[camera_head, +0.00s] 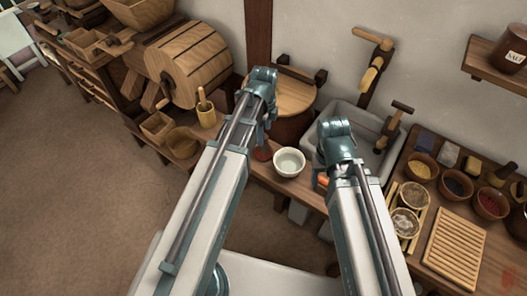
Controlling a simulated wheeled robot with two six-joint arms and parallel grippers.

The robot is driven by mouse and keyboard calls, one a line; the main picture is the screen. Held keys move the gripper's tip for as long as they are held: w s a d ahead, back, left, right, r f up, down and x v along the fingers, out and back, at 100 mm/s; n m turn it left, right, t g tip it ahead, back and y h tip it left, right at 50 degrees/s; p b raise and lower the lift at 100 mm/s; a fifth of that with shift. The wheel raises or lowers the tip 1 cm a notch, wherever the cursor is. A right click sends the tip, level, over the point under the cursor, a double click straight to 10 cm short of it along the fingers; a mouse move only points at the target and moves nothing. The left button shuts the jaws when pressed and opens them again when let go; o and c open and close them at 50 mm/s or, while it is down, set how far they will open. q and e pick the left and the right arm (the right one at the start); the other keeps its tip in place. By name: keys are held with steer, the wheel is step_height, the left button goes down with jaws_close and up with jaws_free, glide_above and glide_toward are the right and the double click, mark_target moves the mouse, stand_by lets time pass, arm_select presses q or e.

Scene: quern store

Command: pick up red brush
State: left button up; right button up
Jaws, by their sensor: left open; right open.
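A small dark red object (262,153), which may be the red brush, stands on the wooden bench left of a pale bowl (289,162). My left arm partly hides it, so I cannot make out its full shape. My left gripper (264,134) hangs just above it and is open; its fingertips are hardly visible. My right gripper (319,180) is open, low over the bench right of the pale bowl. An orange-red piece (323,181) shows beside it, mostly hidden by my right arm; I cannot tell what it is.
A grey stone sink (345,115) with wooden taps stands behind my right arm. Spice bowls (421,167) and a slatted board (456,249) fill the right counter. A wooden barrel (188,62) and a mortar with pestle (205,112) stand at left. The floor at left is clear.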

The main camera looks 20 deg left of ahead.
mark_target(264, 146)
arm_select(q)
step_height(264, 146, down, 4)
steer(key=b, duration=0.3)
steer(key=shift+w+a+r, duration=0.1)
steer(key=shift+w+a, duration=0.05)
steer(key=shift+r, duration=0.1)
jaws_close()
